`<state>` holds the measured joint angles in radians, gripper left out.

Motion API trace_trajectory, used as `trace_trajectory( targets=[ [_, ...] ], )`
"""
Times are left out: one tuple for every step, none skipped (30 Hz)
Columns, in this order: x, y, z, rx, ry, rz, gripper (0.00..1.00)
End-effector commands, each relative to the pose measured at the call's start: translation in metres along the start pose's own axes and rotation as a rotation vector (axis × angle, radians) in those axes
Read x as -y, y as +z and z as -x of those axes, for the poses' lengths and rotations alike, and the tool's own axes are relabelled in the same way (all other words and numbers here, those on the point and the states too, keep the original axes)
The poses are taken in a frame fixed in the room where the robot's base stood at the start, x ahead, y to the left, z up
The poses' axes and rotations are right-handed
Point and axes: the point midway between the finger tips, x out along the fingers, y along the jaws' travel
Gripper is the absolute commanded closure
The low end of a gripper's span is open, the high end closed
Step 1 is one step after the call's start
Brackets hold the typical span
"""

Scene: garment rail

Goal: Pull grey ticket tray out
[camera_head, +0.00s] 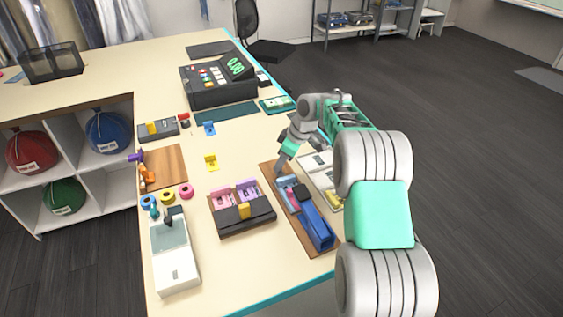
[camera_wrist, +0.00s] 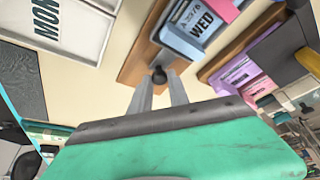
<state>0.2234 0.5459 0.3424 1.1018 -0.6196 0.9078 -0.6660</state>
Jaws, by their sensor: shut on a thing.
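My gripper (camera_head: 281,164) is at the far end of a long brown board (camera_head: 270,172). In the wrist view its fingers (camera_wrist: 158,90) close around a small dark round knob (camera_wrist: 159,74) at the end of that board (camera_wrist: 140,62). On the board are light blue and pink tickets, one light blue ticket (camera_wrist: 193,38) marked "WED", and a long blue object (camera_head: 316,226). To its left stands a dark grey ticket tray (camera_head: 245,219) with pink and purple tickets and a yellow piece; its edge also shows in the wrist view. My gripper is apart from this tray.
White label trays (camera_head: 318,163) lie right of the board, close to my arm. A black till-like device (camera_head: 215,85) stands further back. A smaller dark tray (camera_head: 158,131), tape rolls (camera_head: 167,196) and a white device (camera_head: 174,255) are on the left. Some tabletop between them is clear.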

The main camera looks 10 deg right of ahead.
Motion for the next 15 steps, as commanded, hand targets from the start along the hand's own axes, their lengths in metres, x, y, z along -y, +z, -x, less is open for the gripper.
trace_trajectory(
  targets=[
    [-0.0001,0.0,0.0002,0.0,0.0,0.0,0.93],
    [-0.0001,-0.0001,0.0002,0.0,0.0,0.0,0.95],
    [-0.0001,-0.0001,0.0002,0.0,0.0,0.0,0.98],
    [-0.0001,-0.0001,0.0002,0.0,0.0,0.0,1.0],
    [-0.0001,-0.0001,0.0002,0.0,0.0,0.0,1.0],
    [-0.0001,-0.0001,0.0002,0.0,0.0,0.0,1.0],
    [-0.0001,-0.0001,0.0002,0.0,0.0,0.0,1.0],
    [-0.0001,-0.0001,0.0003,0.0,0.0,0.0,1.0],
    [-0.0001,-0.0001,0.0003,0.0,0.0,0.0,1.0],
    [-0.0001,-0.0001,0.0003,0.0,0.0,0.0,1.0],
    [-0.0001,-0.0001,0.0003,0.0,0.0,0.0,1.0],
    [-0.0002,-0.0001,0.0003,0.0,0.0,0.0,1.0],
    [-0.0002,-0.0001,0.0003,0.0,0.0,0.0,1.0],
    [-0.0002,-0.0001,0.0004,0.0,0.001,0.0,1.0],
    [-0.0002,-0.0001,0.0004,0.0,0.001,0.0,1.0]
  ],
)
